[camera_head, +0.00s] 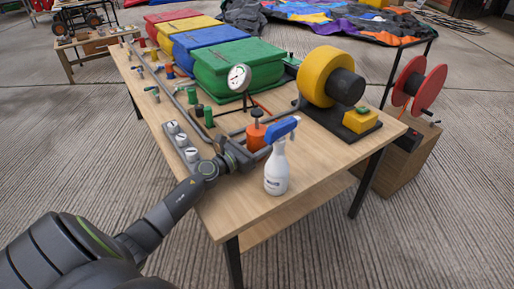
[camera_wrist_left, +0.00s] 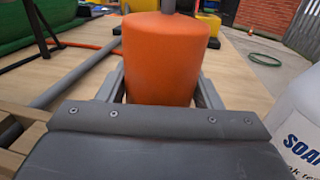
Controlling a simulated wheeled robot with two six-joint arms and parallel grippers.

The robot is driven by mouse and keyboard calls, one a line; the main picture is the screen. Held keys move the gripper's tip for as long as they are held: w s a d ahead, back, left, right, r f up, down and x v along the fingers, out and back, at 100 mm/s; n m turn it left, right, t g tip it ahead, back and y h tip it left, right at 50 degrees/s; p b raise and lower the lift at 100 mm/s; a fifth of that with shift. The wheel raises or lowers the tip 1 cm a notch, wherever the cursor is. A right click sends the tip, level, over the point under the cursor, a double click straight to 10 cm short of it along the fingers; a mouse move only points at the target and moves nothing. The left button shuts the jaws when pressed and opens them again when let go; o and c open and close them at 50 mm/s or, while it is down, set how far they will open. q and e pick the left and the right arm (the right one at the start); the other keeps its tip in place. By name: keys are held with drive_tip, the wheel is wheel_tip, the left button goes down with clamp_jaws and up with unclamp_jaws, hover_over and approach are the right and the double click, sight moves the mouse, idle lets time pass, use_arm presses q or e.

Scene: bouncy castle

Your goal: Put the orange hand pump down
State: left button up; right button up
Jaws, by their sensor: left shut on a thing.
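The orange hand pump (camera_head: 256,135) is upright over the near part of the wooden table, just behind the spray bottle in the head view. My left gripper (camera_head: 248,150) is shut around its orange body. In the left wrist view the orange cylinder (camera_wrist_left: 165,55) sits between the two fingers (camera_wrist_left: 162,88), with a thin grey rod rising from its top. Its bottom edge is hidden by the gripper, so I cannot tell whether it touches the table. My right gripper is not in view.
A white soap spray bottle (camera_head: 277,172) with a blue head stands close right of the gripper. A yellow blower (camera_head: 325,76), a pressure gauge (camera_head: 239,77), grey pipes and a strip of white dials (camera_head: 183,141) surround it. Bare wooden tabletop (camera_head: 325,160) lies right of the bottle.

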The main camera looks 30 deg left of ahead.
use_arm(q)
drive_tip(key=shift+r, duration=0.1)
drive_tip(key=o, duration=1.3)
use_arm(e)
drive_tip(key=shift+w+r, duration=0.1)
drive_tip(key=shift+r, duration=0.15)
use_arm(q)
drive_tip(key=shift+f, duration=0.2)
